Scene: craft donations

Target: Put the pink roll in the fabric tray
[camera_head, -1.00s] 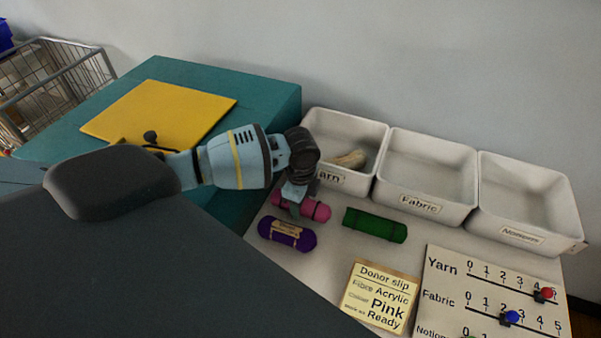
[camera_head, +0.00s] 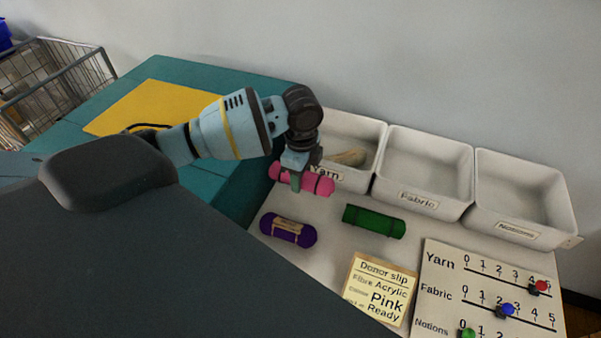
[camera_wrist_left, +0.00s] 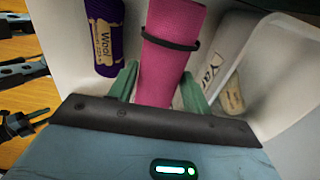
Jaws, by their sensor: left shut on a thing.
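The pink roll (camera_head: 318,185) is held by my left gripper (camera_head: 296,180), in front of the Yarn tray. In the left wrist view the pink roll (camera_wrist_left: 168,55) lies between the green fingers of my left gripper (camera_wrist_left: 158,85), with a dark band around it. The gripper is shut on it. The roll appears raised above the table. The fabric tray (camera_head: 408,199), white and labelled Fabric, stands to the right of the Yarn tray and looks empty. My right gripper is not in view.
The Yarn tray (camera_head: 368,178) holds a beige item (camera_head: 350,157). The Notions tray (camera_head: 517,234) looks empty. A purple roll (camera_head: 288,230) and a green roll (camera_head: 374,221) lie on the table. The donor slip (camera_head: 380,291) and a slider board (camera_head: 488,290) are nearer the front.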

